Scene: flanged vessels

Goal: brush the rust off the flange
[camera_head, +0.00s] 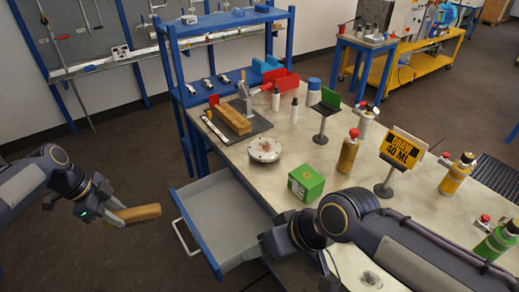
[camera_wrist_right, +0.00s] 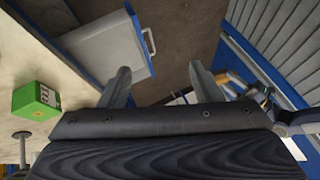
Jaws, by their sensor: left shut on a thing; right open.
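The flange (camera_head: 265,149) is a round pale metal disc with small reddish-brown rust spots, lying flat on the bench top. My left gripper (camera_head: 114,218) is shut on a brush (camera_head: 138,213) with a wooden tan body. It holds the brush in the air left of the open drawer, well away from the flange. Which way the bristles face is unclear. My right gripper (camera_wrist_right: 160,72) is open and empty in the right wrist view. In the head view it is near the bench's front edge by the drawer, its fingers mostly hidden.
A blue-fronted drawer (camera_head: 183,226) stands open below the bench edge; it also shows in the right wrist view (camera_wrist_right: 108,52). A green box (camera_head: 306,183), a wooden block (camera_head: 232,119), bottles (camera_head: 348,152) and a yellow sign (camera_head: 400,150) stand around the flange.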

